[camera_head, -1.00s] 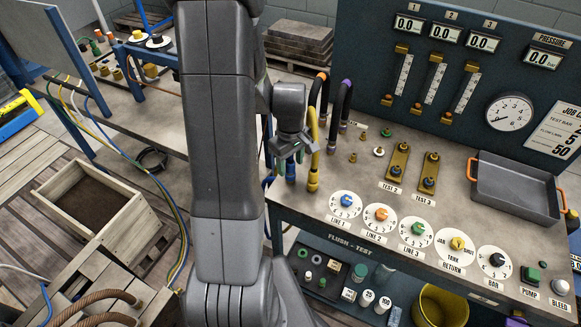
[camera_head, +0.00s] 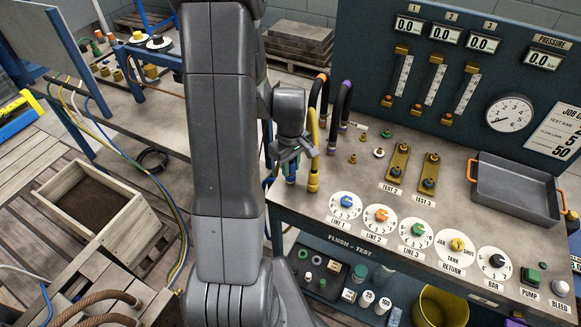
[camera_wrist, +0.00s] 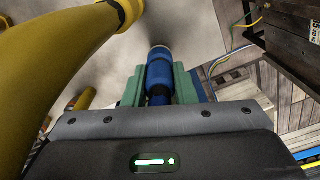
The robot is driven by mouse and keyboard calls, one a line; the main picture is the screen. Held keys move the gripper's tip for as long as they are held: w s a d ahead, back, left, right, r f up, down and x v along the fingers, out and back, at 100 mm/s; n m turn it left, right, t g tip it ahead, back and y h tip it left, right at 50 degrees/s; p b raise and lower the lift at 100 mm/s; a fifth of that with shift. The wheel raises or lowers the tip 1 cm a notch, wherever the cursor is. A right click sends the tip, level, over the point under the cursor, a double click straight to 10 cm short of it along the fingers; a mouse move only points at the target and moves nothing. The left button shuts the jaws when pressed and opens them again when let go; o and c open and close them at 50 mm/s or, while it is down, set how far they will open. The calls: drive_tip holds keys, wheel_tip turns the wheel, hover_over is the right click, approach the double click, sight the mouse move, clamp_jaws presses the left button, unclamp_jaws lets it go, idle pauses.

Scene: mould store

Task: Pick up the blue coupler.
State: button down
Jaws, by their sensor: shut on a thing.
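The blue coupler (camera_wrist: 159,74) stands out between my green fingertips in the wrist view, with a pale ring at its far end. My gripper (camera_wrist: 160,88) is shut on it, one pad on each side. In the head view my gripper (camera_head: 291,160) is at the left end of the bench, beside the yellow hose. Only a small lower part of the blue coupler (camera_head: 291,179) shows there, below the fingers. The rest of it is hidden by my gripper.
The yellow hose (camera_head: 314,150) with its brass-coloured end stands close to the right of my gripper and fills the left of the wrist view. A purple-banded black hose (camera_head: 341,105) rises behind. The bench top (camera_head: 330,180) is bare nearby; a grey tray (camera_head: 517,190) sits right.

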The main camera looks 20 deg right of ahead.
wheel_tip(320, 180, up, 10)
drive_tip(key=shift+f+b, duration=0.1)
drive_tip(key=shift+b, duration=0.4)
